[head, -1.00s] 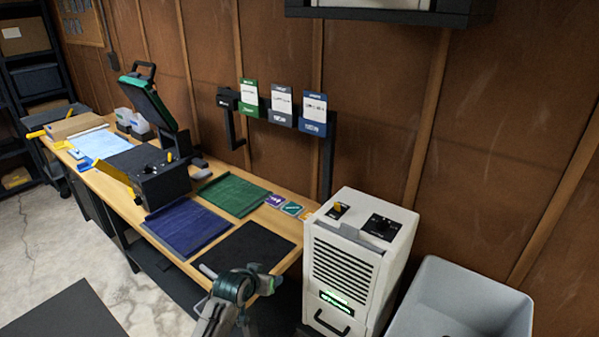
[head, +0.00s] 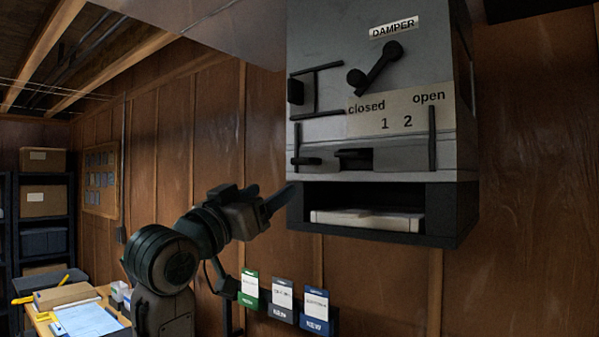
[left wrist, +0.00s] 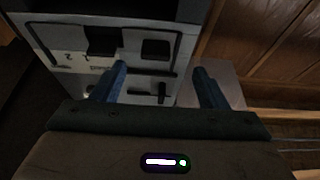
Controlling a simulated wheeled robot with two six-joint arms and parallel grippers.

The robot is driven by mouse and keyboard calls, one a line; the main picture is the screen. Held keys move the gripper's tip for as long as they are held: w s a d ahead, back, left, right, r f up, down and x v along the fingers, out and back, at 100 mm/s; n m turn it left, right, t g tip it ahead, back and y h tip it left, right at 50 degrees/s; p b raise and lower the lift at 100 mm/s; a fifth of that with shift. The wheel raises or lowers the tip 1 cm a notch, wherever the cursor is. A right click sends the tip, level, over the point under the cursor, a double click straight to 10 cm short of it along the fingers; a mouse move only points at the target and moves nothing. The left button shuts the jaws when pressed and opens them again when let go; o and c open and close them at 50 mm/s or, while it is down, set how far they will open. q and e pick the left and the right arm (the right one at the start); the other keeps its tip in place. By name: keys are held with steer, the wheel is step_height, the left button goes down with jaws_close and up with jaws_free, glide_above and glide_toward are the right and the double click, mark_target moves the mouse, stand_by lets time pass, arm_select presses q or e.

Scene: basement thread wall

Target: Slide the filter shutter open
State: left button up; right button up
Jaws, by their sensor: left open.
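A grey metal box (head: 330,55) with a DAMPER label hangs on the wall in the head view. Its front has a black diagonal lever, the words closed and open, and a lower band (head: 395,155) with a black tab (head: 355,158) near its middle. I cannot tell for certain which part is the filter shutter. A white filter-like slab (head: 368,220) lies in the dark bay below. My left gripper (head: 282,200) is open and empty, at the box's lower left, apparently apart from it. In the left wrist view, its fingers (left wrist: 162,78) point towards the box (left wrist: 65,55).
Three cards, green (head: 250,288), grey (head: 283,302) and blue (head: 316,310), hang on the wall below. A workbench (head: 45,325) and dark shelves (head: 10,230) stand at the left. Wooden wall lies bare right of the box.

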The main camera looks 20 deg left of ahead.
mark_target(299, 163)
arm_select(q)
steer(key=p+x, duration=0.2)
steer(key=x, duration=0.1)
steer(key=r+p+x, duration=0.1)
steer(key=p+x, duration=0.1)
steer(key=x, duration=0.1)
steer(key=s+r+p+x, duration=0.1)
steer(key=p+x, duration=0.1)
steer(key=x, duration=0.1)
steer(key=shift+w+d+r, duration=0.15)
steer(key=shift+w+d, duration=0.2)
steer(key=shift+w, duration=0.4)
